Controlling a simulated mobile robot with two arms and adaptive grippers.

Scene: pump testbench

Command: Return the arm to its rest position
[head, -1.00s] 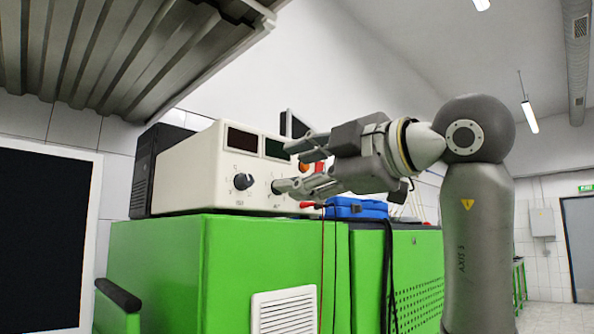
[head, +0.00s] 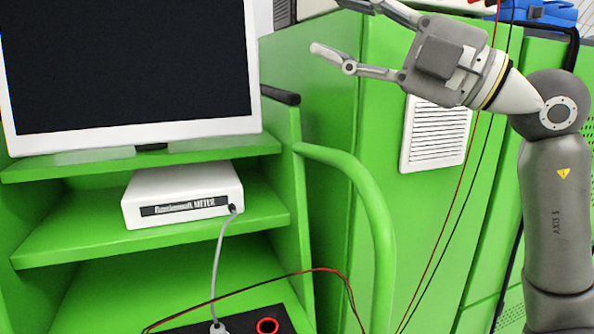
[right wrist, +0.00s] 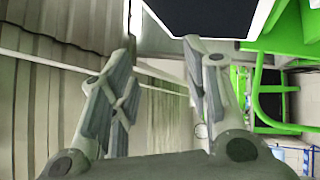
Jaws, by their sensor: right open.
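My right arm comes in from the right in the head view. Its gripper (head: 333,24) is open and empty in front of the green cabinet (head: 325,120), with its fingers pointing left. The upper finger is partly cut off by the top edge. In the right wrist view the two fingers (right wrist: 158,55) stand apart with nothing between them. My left gripper is not in view.
A monitor (head: 130,70) stands on the green shelf unit (head: 150,250), above a white meter box (head: 183,190). A green curved rail (head: 370,200) and hanging red and black cables (head: 455,200) are below the gripper. Corrugated panelling (right wrist: 50,75) shows in the wrist view.

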